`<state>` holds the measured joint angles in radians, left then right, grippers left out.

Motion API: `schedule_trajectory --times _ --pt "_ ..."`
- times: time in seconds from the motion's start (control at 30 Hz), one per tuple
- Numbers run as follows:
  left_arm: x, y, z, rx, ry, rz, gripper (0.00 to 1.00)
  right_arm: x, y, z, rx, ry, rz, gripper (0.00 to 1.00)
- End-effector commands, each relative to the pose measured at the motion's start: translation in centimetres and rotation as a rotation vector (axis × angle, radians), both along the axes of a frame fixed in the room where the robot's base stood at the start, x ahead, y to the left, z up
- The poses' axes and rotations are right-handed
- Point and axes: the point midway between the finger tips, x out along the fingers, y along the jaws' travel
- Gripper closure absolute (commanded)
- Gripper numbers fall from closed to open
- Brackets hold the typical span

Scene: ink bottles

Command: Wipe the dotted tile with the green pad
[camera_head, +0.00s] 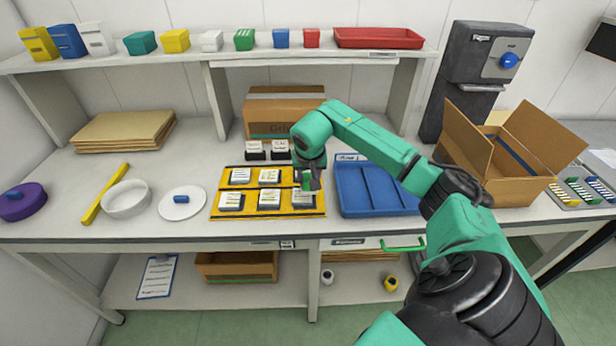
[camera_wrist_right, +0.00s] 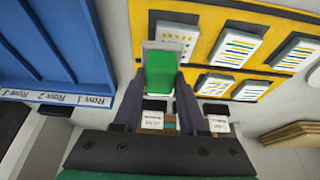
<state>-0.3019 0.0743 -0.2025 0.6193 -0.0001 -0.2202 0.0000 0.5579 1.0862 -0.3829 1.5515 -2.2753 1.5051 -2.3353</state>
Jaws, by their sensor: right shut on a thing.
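The green pad (camera_wrist_right: 161,75) is clamped between the fingers of my right gripper (camera_wrist_right: 160,90). In the head view my right gripper (camera_head: 309,184) points down over the right end of the yellow mat (camera_head: 232,215). The dotted tile (camera_wrist_right: 176,38) is white with small marks and lies at the mat's corner; it is also the front right tile in the head view (camera_head: 303,201). The pad is beside and partly over its edge; I cannot tell whether they touch. Several other marked tiles lie on the mat in two rows. My left gripper is not in view.
A blue divided tray (camera_head: 376,204) is close right of the mat. Two small label stands (camera_head: 256,151) and a cardboard box (camera_head: 262,112) are behind it. A white saucer (camera_head: 172,209) and bowl (camera_head: 126,199) stand left. An open carton (camera_head: 480,165) is far right.

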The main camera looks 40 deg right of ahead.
Motion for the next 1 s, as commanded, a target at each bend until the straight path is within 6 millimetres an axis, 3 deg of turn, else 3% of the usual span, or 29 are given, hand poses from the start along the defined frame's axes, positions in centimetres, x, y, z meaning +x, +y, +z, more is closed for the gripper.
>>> schedule_trajectory --times 0.5,1.0 --pt "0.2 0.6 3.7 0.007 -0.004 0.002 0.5 -0.9 -0.1 4.8 0.0 -0.001 -0.016 1.0" --pt "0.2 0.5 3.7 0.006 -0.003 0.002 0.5 -1.0 -0.1 5.0 -0.001 -0.001 -0.017 1.0"
